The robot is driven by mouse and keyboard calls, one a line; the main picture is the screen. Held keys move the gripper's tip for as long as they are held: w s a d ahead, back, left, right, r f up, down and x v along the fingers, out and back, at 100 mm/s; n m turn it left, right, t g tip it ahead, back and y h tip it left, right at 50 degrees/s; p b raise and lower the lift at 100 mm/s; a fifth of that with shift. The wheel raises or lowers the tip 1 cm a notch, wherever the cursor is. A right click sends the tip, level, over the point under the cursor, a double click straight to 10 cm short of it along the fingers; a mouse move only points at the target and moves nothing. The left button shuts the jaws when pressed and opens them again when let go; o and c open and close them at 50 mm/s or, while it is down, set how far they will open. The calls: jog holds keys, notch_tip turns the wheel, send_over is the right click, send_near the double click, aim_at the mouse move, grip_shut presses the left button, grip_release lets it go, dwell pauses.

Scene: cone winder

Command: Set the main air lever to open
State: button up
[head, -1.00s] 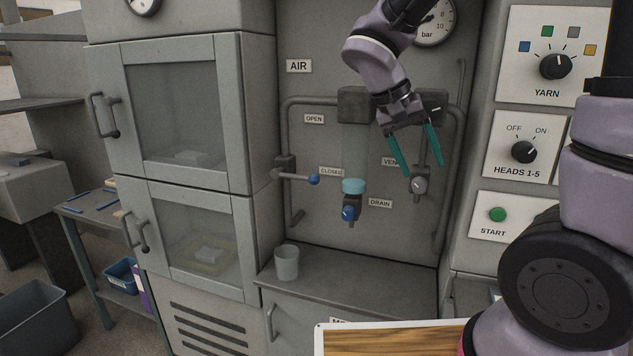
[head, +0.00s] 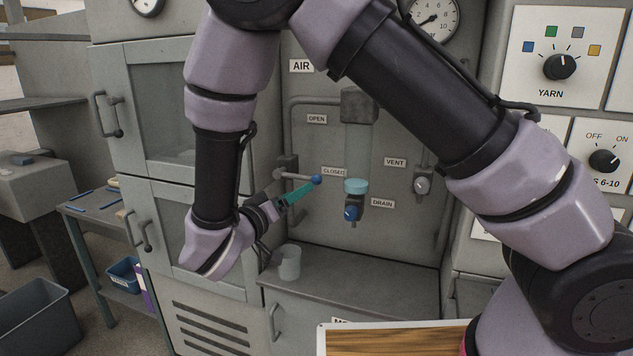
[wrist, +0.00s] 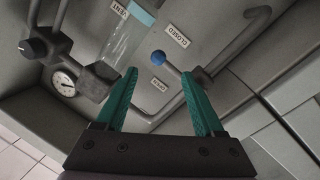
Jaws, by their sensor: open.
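The main air lever (head: 297,176) is a grey bar with a blue ball tip on the AIR panel. It lies roughly horizontal, pointing right toward the CLOSED label (head: 333,171). The OPEN label (head: 317,119) is above it. My gripper (head: 301,191) is at the lever, its teal fingers just below the bar in the head view. In the wrist view my gripper (wrist: 159,74) is open, and the lever's blue ball (wrist: 158,57) shows between and beyond the fingertips. The bar runs toward the right finger. Contact cannot be told.
A clear cylinder (head: 356,145) and the blue drain knob (head: 352,213) are right of the lever. The vent knob (head: 422,186) is farther right. A grey cup (head: 288,262) stands on the ledge below. A glass-doored cabinet (head: 160,100) is at left.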

aim_at(313, 182)
jog(key=x, duration=0.9)
jog(key=shift+w+d, duration=0.25)
jog(key=shift+w, duration=0.05)
grip_shut()
jog(key=shift+a, duration=0.1)
dwell(0.9)
